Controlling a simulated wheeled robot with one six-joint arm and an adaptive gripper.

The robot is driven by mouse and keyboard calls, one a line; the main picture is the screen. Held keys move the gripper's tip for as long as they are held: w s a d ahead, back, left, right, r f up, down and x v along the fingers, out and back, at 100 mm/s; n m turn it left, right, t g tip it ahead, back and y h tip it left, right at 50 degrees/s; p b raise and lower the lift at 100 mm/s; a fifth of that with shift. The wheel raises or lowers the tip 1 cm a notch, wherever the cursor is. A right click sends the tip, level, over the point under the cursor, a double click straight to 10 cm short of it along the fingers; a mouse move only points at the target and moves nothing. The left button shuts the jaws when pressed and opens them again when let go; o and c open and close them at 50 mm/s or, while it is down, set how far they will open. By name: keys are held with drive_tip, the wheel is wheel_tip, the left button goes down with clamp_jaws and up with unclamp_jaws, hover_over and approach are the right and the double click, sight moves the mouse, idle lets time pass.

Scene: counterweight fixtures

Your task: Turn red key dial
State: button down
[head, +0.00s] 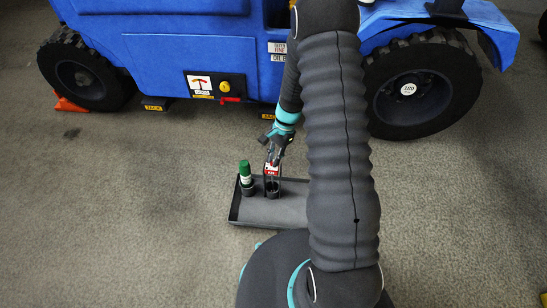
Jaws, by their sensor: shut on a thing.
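My gripper (273,160) is well below and to the right of the panel, over a dark tray. It is shut on a small red-and-white labelled item (271,169), just above or in a dark holder (272,188); I cannot tell whether the item is clear of the holder. The fingertips are small and partly blend with the item.
The dark tray (270,212) stands on the grey floor, its right part hidden by my arm. A green-capped bottle (245,172) stands in it, left of the gripper. Large black wheels (409,101) flank the panel. An orange wedge (69,104) lies by the left wheel. Floor on the left is clear.

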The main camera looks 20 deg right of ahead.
drive_tip(key=shift+m+t, duration=0.3)
drive_tip(key=shift+m, duration=0.5)
drive_tip(key=c, duration=1.1)
unclamp_jaws()
drive_tip(key=v, duration=1.2)
drive_tip(key=shift+s+d, duration=0.1)
drive_tip(key=shift+d, duration=0.1)
drive_tip(key=shift+f, duration=0.1)
